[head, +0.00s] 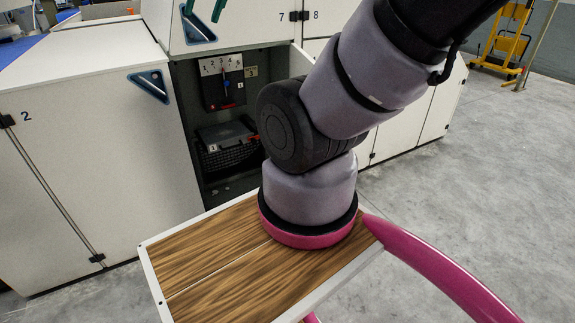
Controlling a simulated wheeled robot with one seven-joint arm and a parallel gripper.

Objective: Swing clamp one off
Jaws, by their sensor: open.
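My gripper (203,10) shows only at the top edge, as two dark green fingertips held apart with nothing between them. They are in front of the upper white panel, over a blue triangular handle. The rest of the gripper is out of frame. A small red and blue part shows there. A dark box (226,135) with a red part at its right sits lower. I cannot tell which part is clamp one.
White cabinets surround the bay, with a door marked 2 (80,130) at left and panels 7 and 8 above right. My arm hides the bay's right side. A yellow trolley (503,40) stands far right. The grey floor at right is clear.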

